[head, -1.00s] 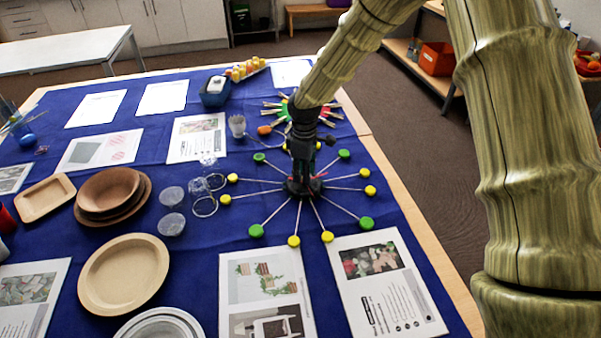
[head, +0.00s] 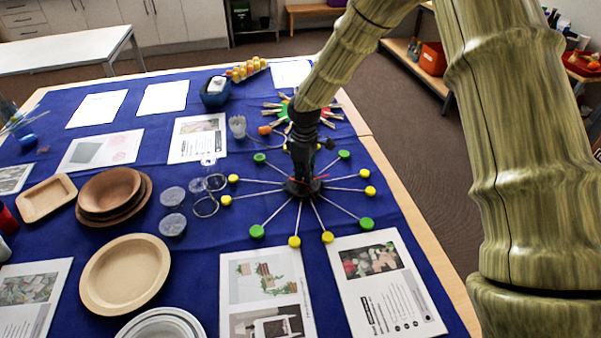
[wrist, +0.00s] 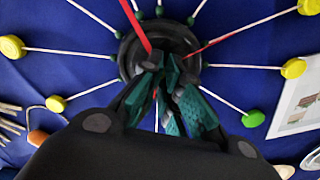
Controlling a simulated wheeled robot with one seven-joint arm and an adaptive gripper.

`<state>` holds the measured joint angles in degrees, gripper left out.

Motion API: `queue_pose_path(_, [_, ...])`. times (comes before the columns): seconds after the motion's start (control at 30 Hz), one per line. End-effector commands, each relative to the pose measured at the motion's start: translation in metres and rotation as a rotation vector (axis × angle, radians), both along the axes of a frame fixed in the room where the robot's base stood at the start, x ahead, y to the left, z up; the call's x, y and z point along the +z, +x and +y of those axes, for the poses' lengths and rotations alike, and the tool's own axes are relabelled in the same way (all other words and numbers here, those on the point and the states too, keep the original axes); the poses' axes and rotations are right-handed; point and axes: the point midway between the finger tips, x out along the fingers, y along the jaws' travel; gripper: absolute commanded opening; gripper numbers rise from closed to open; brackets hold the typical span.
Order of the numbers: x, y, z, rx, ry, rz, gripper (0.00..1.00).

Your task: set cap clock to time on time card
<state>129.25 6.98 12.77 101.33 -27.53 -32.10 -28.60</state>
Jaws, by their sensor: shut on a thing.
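The cap clock lies on the blue cloth, with white sticks running out from a round black hub (wrist: 187,38) to green caps (head: 367,223) and yellow caps (head: 294,241). Two red hands show at the hub in the wrist view: one runs up and left (wrist: 135,25), the other right and up (wrist: 216,41). My gripper (wrist: 170,72) is over the hub, its teal-padded fingers shut on what looks like a red hand near the centre. The fingers hide the exact grip. In the head view my gripper (head: 303,182) covers the hub. I cannot pick out the time card.
Picture cards (head: 385,290) lie close in front of the clock. A green and red disc with clothes pegs (head: 288,110) lies behind it. Clear cups (head: 207,183), brown plates (head: 108,192) and a tan plate (head: 125,275) stand to the left. The table edge is at the right.

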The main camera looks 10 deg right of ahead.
Motion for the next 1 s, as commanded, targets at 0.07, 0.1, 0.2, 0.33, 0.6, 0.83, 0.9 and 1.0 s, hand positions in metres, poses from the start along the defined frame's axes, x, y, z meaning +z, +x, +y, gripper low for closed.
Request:
queue_pose_path(0.07, [0.001, 0.0, 0.0, -0.032, -0.002, -0.001, 0.0])
queue_pose_path(0.1, [0.001, 0.0, 0.0, -0.04, -0.001, -0.001, 0.0])
queue_pose_path(0.2, [0.0, 0.0, 0.0, -0.04, -0.001, -0.001, 0.0])
queue_pose_path(0.33, [0.0, 0.0, 0.0, -0.04, -0.001, -0.001, 0.09])
queue_pose_path(0.6, [0.0, 0.0, 0.0, -0.039, -0.001, -0.001, 0.32])
queue_pose_path(0.83, [0.003, 0.001, 0.0, -0.039, 0.0, -0.001, 0.32])
queue_pose_path(0.9, [0.008, 0.001, 0.0, -0.039, 0.0, -0.002, 0.32])
queue_pose_path(1.0, [0.02, 0.001, 0.0, -0.039, 0.0, -0.002, 0.32])
